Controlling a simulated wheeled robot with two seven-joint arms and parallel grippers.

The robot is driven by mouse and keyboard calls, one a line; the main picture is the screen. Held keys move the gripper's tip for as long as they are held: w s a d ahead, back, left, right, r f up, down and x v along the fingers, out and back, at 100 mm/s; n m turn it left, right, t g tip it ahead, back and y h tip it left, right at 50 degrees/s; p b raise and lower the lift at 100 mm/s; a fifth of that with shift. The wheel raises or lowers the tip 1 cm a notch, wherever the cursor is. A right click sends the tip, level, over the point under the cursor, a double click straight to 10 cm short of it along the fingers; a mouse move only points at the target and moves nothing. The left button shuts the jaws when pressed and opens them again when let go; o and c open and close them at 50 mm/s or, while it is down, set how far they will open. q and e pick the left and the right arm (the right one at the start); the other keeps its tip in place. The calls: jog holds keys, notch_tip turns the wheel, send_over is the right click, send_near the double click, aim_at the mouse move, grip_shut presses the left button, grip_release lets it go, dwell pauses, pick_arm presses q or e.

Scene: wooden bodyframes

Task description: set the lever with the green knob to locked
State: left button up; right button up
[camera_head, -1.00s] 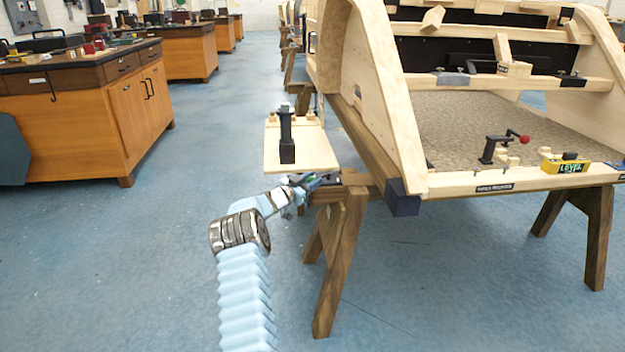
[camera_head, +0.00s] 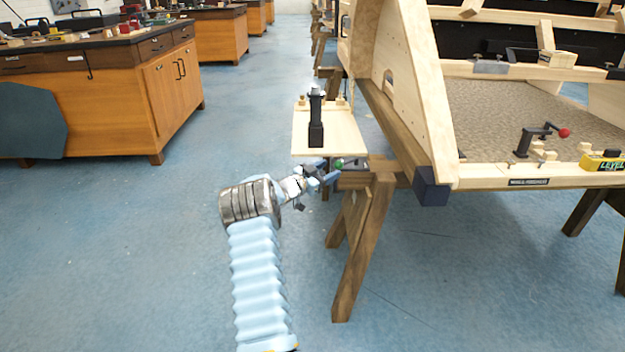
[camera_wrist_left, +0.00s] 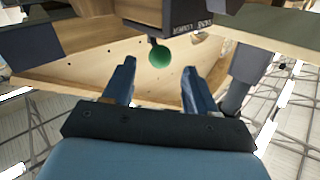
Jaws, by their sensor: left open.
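The green knob (camera_wrist_left: 160,57) hangs on a short dark stem under a dark block with a two-line label (camera_wrist_left: 190,27) in the left wrist view. I cannot read the label surely, so the lever's setting is unclear. The green knob (camera_head: 338,163) also shows as a small dot in the head view, by the end of the wooden trestle. My left gripper (camera_head: 328,171) is open close to it. In the wrist view the knob lies ahead of and between the two blue fingers (camera_wrist_left: 158,82), with gaps on both sides. My right gripper is not in view.
A trestle (camera_head: 365,230) carries the big wooden bodyframe (camera_head: 425,110). A small board (camera_head: 343,135) with a black upright device (camera_head: 316,120) is just behind my left gripper. The blue floor in front is clear.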

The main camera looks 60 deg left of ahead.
pick_arm(q)
jog(key=s+d, duration=0.1)
jog(key=s, duration=0.7)
jog(key=shift+d, duration=0.1)
jog(key=shift+c, duration=0.3)
